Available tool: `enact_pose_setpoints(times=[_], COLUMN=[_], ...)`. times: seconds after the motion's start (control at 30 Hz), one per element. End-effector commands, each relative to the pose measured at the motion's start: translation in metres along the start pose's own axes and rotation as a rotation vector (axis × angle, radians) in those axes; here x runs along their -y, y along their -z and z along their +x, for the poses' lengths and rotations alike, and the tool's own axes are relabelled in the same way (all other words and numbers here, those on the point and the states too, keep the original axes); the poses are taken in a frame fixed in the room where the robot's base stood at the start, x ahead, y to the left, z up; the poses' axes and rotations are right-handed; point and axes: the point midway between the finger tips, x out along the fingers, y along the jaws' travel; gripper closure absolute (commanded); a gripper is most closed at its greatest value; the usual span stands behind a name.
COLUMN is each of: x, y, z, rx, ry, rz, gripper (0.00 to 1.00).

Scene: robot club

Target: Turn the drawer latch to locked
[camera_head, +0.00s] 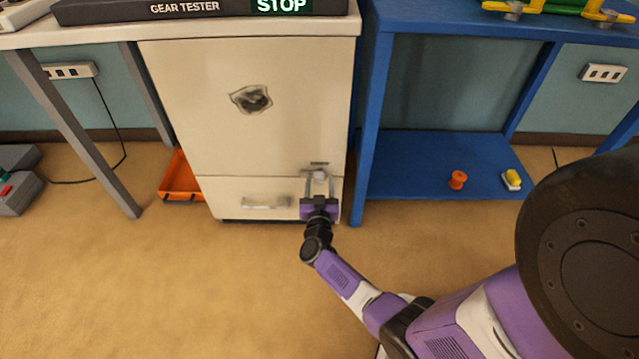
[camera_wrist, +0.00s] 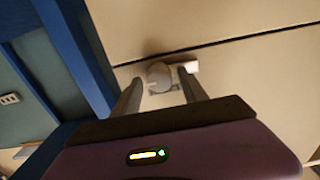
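The drawer (camera_head: 228,192) is the bottom front of the cream cabinet and looks closed. The latch (camera_wrist: 160,76) is a round grey knob near the seam above the drawer, with a pale block to its right in the wrist view. In the head view the latch (camera_head: 320,175) is small at the drawer's upper right, partly behind my gripper. My gripper (camera_head: 319,178) is open, its fingers on either side of the knob. In the wrist view the fingertips of my gripper (camera_wrist: 160,82) appear to leave small gaps beside the knob; contact is unclear.
The drawer's bar handle (camera_head: 266,203) is left of my gripper. A blue shelf unit (camera_head: 410,165) stands close on the right, holding an orange spool (camera_head: 458,180). An orange tray (camera_head: 182,180) lies left of the cabinet. The floor in front is clear.

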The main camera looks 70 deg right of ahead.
Motion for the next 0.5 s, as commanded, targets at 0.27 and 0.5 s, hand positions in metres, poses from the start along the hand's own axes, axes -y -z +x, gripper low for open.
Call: enact_pose_setpoints(times=[0.27, 0.5], x=[0.0, 0.0007], y=[-0.0002, 0.0007], z=[-0.0004, -0.0007], rx=[0.0, 0.0], ry=[0.0, 0.001], rz=[0.0, -0.019], gripper=[1.0, 1.0])
